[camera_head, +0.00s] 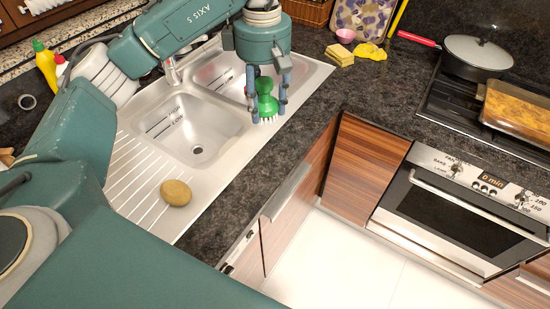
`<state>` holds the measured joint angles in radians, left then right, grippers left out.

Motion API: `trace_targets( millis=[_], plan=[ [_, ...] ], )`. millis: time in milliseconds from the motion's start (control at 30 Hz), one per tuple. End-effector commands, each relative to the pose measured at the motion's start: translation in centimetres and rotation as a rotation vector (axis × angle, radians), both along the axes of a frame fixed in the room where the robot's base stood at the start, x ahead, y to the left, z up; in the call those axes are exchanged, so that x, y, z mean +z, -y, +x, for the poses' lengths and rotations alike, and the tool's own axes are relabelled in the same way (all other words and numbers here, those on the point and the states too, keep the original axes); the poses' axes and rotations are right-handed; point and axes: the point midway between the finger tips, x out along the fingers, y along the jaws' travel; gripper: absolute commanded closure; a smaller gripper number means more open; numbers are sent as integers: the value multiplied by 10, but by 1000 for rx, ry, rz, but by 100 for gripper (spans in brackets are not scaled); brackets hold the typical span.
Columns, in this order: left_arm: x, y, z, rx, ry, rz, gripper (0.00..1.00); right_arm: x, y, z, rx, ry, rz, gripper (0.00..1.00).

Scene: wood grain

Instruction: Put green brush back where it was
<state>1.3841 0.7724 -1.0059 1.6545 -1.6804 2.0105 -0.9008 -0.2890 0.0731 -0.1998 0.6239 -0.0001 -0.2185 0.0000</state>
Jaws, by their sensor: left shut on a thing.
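The green brush (266,102) has a green body and white bristles pointing down. My left gripper (268,115) is shut on the brush, with a finger on either side of it. The brush is at the right-hand basin (224,73) of the steel sink, by its front rim; whether it touches the rim I cannot tell. My right gripper is not in view.
A potato-like brown object (175,192) lies on the drainboard (130,165). Yellow sponges (340,55), a pink bowl (345,35) and a yellow cloth (370,51) sit on the dark counter. A lidded pan (476,56) stands on the stove. A yellow bottle (45,66) is at the left.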

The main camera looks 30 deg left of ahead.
Motion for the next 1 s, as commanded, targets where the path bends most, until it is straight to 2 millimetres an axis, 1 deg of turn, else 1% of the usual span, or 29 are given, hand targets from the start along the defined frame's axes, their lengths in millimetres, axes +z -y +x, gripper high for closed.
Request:
trace_targets(
  millis=[33,233,367,400,500,600,833,1000],
  plan=[
    [-14,1,-2,-1,-8,-1,83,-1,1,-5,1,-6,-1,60],
    [-64,2,-2,-2,-9,-4,83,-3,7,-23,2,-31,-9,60],
    [-95,0,-3,2,-9,-2,83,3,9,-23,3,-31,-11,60],
    [-105,0,-3,1,-9,-1,83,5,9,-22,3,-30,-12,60],
    [-125,0,-2,2,-6,0,83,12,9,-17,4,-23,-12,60],
    [-139,0,-1,1,-3,-2,83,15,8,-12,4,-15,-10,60],
    [-156,0,-1,2,-3,-1,83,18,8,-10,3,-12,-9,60],
    [-180,0,-1,3,-4,0,83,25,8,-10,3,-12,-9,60]
  ],
)
